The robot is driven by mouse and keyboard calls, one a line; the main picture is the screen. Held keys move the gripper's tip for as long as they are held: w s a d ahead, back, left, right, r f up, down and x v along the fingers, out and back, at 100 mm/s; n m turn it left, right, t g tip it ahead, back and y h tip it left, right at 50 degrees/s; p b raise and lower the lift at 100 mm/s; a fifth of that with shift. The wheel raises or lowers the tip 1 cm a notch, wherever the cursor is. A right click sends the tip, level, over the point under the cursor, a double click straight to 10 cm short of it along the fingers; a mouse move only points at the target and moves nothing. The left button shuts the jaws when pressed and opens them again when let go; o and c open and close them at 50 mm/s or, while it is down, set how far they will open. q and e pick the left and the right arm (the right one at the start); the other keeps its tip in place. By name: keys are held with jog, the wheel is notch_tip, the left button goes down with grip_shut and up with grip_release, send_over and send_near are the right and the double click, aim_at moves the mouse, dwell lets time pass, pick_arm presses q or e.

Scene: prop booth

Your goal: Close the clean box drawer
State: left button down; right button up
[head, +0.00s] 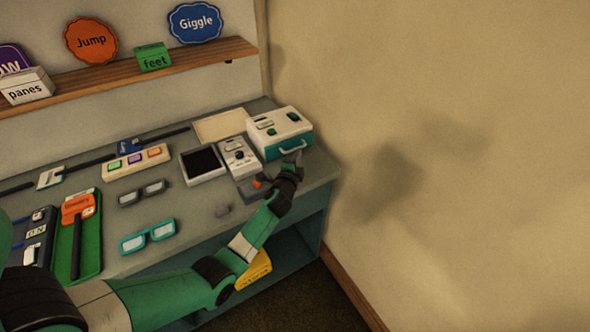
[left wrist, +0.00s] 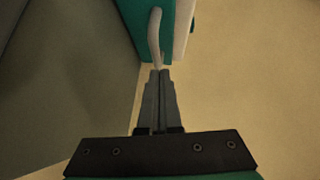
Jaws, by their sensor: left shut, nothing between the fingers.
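The clean box (head: 284,133) is a white and teal box at the back right end of the counter. Its teal drawer front (head: 284,148) has a light curved handle (head: 293,147) and faces the front of the counter. In the left wrist view the handle (left wrist: 156,35) stands just beyond my left fingertips, with the teal front (left wrist: 135,25) beside it. My left gripper (head: 296,163) is shut and empty, with its tips at or just short of the handle; it also shows in the left wrist view (left wrist: 160,76). I cannot tell whether they touch. My right gripper is not in view.
A white device with knobs (head: 238,155) and a dark-centred tray (head: 203,164) stand left of the box. Glasses (head: 148,236) and a green tray (head: 85,262) lie on the left of the counter (head: 185,205). A wall rises close to the right.

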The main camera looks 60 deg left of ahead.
pick_arm(q)
jog(key=d, duration=0.1)
jog(key=d+p, duration=0.1)
jog(key=d, duration=0.1)
jog(key=s+d+r+p, duration=0.1)
jog(key=d, duration=0.1)
jog(key=shift+s+d, duration=0.1)
jog(key=f+p+v, duration=0.1)
jog(key=v, duration=0.5)
jog(key=shift+s+r, duration=0.45)
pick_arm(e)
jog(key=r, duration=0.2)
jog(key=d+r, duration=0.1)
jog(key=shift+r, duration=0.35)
pick_arm(q)
jog(key=shift+w+d, duration=0.1)
jog(key=shift+d, duration=0.2)
